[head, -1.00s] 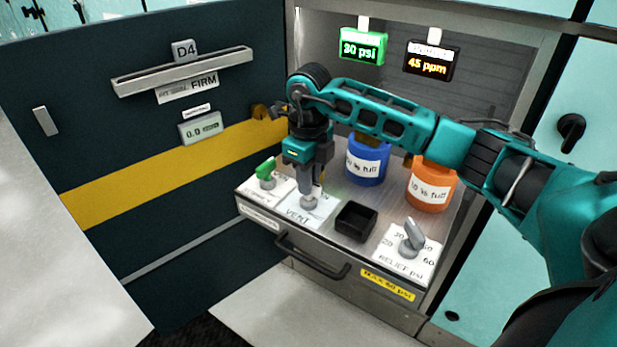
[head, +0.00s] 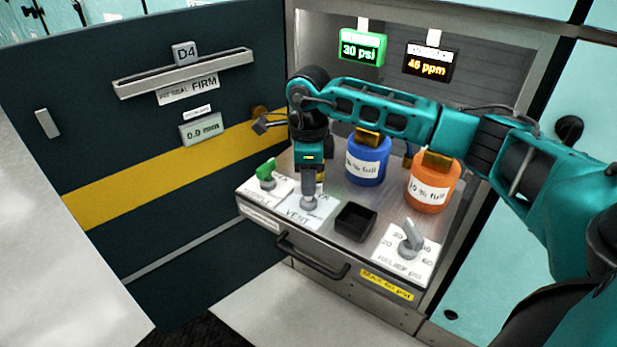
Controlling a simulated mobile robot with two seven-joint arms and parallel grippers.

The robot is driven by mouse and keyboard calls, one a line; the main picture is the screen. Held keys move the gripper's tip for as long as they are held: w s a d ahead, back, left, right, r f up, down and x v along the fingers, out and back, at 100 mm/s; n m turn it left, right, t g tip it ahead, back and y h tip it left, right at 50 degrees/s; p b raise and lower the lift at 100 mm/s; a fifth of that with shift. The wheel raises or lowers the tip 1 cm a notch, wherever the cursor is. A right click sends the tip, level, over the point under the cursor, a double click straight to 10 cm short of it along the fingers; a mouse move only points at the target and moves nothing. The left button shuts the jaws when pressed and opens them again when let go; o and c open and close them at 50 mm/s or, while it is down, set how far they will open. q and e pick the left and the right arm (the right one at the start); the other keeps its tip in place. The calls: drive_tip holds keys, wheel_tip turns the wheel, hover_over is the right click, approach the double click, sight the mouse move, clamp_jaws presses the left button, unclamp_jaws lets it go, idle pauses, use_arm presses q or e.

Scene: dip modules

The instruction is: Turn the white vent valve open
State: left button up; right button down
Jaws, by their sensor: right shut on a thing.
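The vent valve stands on a white plate marked VENT (head: 297,214) at the front of the metal shelf. My right gripper (head: 309,200) points straight down over this plate and is shut on the white vent valve (head: 309,206). The gripper hides most of the valve handle, so I cannot tell how far it is turned. My left gripper is not in view.
A green-handled valve (head: 266,171) is just left. A black open box (head: 355,221) and the grey relief knob (head: 411,240) are right. Blue (head: 367,160) and orange (head: 432,188) canisters stand behind. Displays read 30 psi (head: 361,48) and 46 ppm (head: 428,62).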

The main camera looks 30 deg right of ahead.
drive_tip(key=n, duration=0.5)
drive_tip(key=shift+n, duration=0.3)
drive_tip(key=n, duration=0.5)
drive_tip(key=shift+n, duration=0.3)
drive_tip(key=c, duration=1.1)
unclamp_jaws()
wheel_tip(320, 180, up, 13)
drive_tip(key=shift+p, duration=1.25)
drive_tip(key=shift+a, duration=0.1)
